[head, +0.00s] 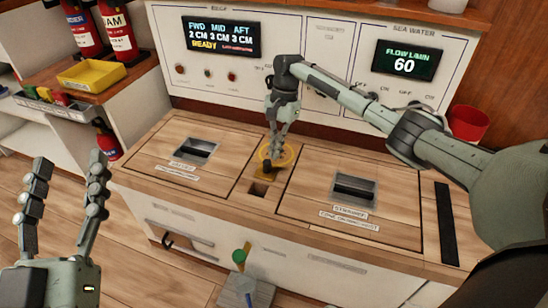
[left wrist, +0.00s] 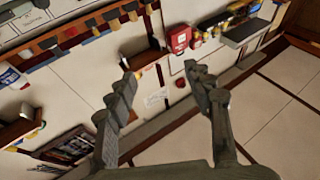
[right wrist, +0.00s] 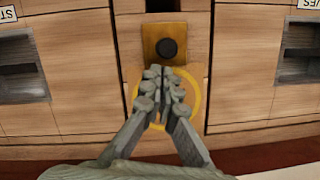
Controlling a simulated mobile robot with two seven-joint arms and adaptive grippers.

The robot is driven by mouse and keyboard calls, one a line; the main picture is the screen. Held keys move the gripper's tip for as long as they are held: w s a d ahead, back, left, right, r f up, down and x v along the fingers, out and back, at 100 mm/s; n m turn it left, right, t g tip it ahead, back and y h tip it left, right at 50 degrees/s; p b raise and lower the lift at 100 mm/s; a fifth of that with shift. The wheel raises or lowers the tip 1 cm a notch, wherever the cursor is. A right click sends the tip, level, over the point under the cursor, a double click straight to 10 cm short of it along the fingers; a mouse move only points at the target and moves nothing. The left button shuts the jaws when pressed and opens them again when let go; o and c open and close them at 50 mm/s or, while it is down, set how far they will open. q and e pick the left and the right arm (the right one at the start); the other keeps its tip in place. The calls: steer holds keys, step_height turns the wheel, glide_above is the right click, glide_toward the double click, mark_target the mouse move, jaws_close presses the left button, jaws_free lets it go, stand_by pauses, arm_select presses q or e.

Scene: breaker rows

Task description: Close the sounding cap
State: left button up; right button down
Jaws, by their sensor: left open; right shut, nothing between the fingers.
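The sounding fitting is a small brass plate with a round black centre (right wrist: 167,47), set in the wooden strip between two hatch panels. I cannot tell whether the black centre is a knob or an opening. A yellow ring (right wrist: 197,98) lies beside the plate and partly behind my right gripper (right wrist: 166,75). That gripper is shut and empty, pointing down, with its fingertips at the plate's edge; contact is unclear. In the head view the right gripper (head: 275,156) hides part of the ring. My left gripper (head: 69,162) is open and empty, away from the counter at the left.
A square dark recess (head: 258,190) lies in front of the plate. Hatch panels with recessed handles (head: 197,150) (head: 354,188) flank it. The display panel (head: 221,37) stands behind. A yellow tray (head: 91,75) and a red cup (head: 468,122) are farther off.

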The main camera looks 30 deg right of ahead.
steer(key=shift+x, duration=1.1)
arm_select(q)
steer(key=shift+s+a+r+t, duration=0.15)
steer(key=shift+r+t, duration=0.25)
steer(key=shift+r, duration=0.25)
